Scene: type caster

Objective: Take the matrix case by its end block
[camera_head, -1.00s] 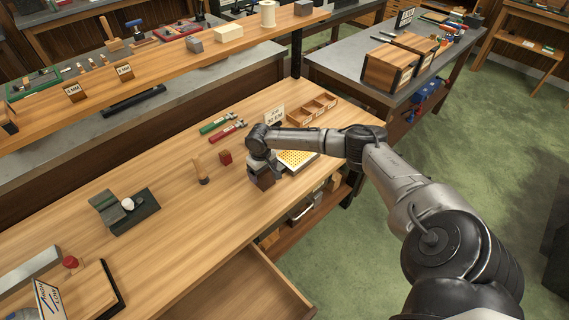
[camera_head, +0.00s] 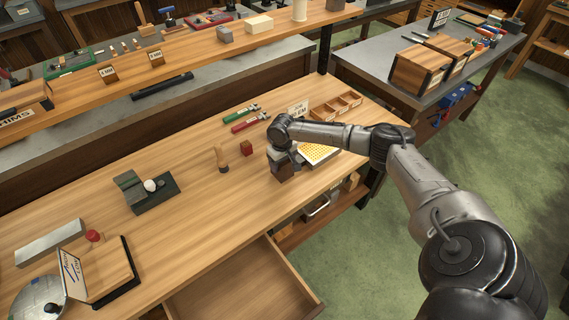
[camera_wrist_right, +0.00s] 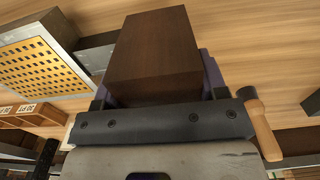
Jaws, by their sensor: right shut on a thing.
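The matrix case (camera_head: 318,153), a yellow perforated grid in a pale frame, lies near the bench's right end; it also shows at the left of the right wrist view (camera_wrist_right: 42,62). My right gripper (camera_head: 282,160) is beside it, low over the bench. It is shut on a dark brown end block (camera_wrist_right: 155,50), which also shows below the gripper in the head view (camera_head: 284,173). The gripper hides whether this block joins the case. In the wrist view, a second brown block and grey metal (camera_wrist_right: 97,52) show between the grid and the held block. My left gripper is not in view.
A small red block (camera_head: 247,148) and an upright wooden-handled tool (camera_head: 222,158) stand left of the gripper. Red- and green-handled tools (camera_head: 243,118), a sign (camera_head: 298,109) and a compartment tray (camera_head: 337,106) lie behind. An open drawer (camera_head: 245,290) juts out in front.

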